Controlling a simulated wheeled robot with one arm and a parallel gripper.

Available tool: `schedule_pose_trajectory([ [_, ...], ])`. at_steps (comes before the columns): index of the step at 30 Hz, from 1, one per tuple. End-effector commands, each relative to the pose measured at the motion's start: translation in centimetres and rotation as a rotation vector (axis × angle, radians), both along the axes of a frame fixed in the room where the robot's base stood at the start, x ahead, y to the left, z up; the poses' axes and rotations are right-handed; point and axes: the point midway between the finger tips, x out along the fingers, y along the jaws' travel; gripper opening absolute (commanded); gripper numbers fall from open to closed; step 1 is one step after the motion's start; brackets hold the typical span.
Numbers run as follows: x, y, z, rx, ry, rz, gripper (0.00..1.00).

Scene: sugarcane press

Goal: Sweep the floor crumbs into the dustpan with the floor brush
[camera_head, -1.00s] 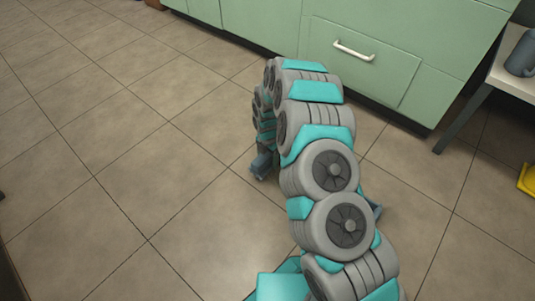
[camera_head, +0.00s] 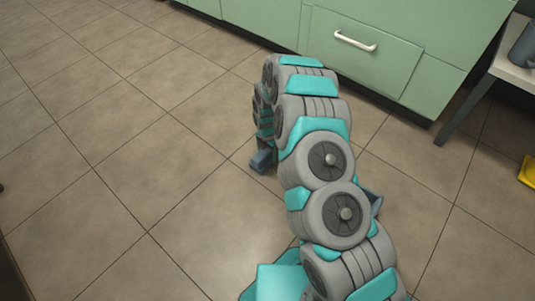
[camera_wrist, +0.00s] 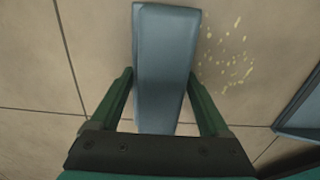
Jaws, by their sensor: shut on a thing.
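The floor brush (camera_wrist: 166,62) is a long grey-blue block between the dark green fingers of my gripper (camera_wrist: 160,78). My gripper is shut on it. In the head view, part of the brush (camera_head: 262,161) shows low by the floor, left of my arm. Pale yellow crumbs (camera_wrist: 228,62) lie scattered on the tiles just right of the brush in the wrist view. The grey-blue dustpan (camera_wrist: 303,108) shows partly at the right edge there, right of the crumbs. In the head view, my arm hides the crumbs and most of the dustpan (camera_head: 374,201).
Green cabinets (camera_head: 440,88) with a white drawer handle (camera_head: 355,41) stand behind my arm. A small table (camera_head: 513,66) bearing a grey jug (camera_head: 524,45) is at the right. A yellow object (camera_head: 527,171) lies on the floor below it.

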Motion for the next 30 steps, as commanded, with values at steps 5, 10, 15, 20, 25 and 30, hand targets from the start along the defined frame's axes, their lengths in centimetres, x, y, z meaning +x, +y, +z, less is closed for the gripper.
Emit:
schedule_pose_trajectory([
  [5,0.0,0.0,-0.2,0.000,0.000,0.000,0.19],
  [10,0.0,0.0,-0.5,0.000,0.000,0.000,0.19],
  [15,-0.1,-0.2,-0.4,0.001,-0.001,0.000,0.19],
  [20,-0.8,-1.1,-0.3,0.000,0.001,0.000,0.19],
  [25,-1.8,-2.3,-0.2,-0.002,0.003,0.000,0.19],
  [30,-2.1,-2.8,-0.2,0.000,0.000,0.000,0.19],
])
